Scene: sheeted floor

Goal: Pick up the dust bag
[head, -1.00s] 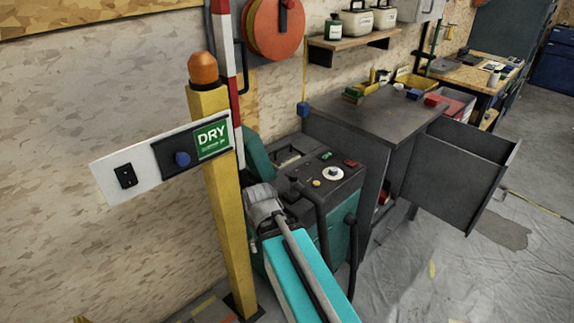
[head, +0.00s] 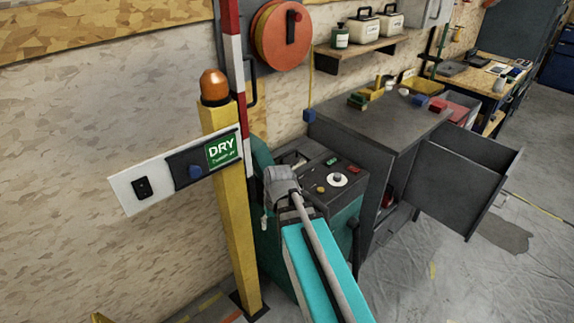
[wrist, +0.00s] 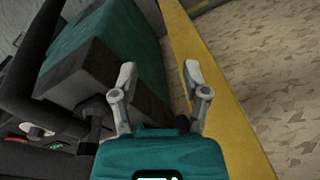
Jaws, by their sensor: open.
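My gripper (wrist: 160,68) is open and empty in the wrist view, its two pale fingers apart. Just left of the fingers is a teal block with a dark grey end (wrist: 85,72), part of or beside the machine; I cannot tell whether it is the dust bag. In the head view a teal machine (head: 335,215) with a dark control panel stands by the wall, with a raised teal part (head: 261,152) at its back left. My arm covers part of the machine, and the fingers are mostly hidden there. No bag is clearly identifiable.
A yellow post (head: 238,225) with an orange lamp and a DRY sign (head: 222,152) stands left of the machine. A yellow bar (wrist: 215,90) runs close right of the fingers. A dark cabinet (head: 395,120) stands right, with open floor (head: 430,285) in front.

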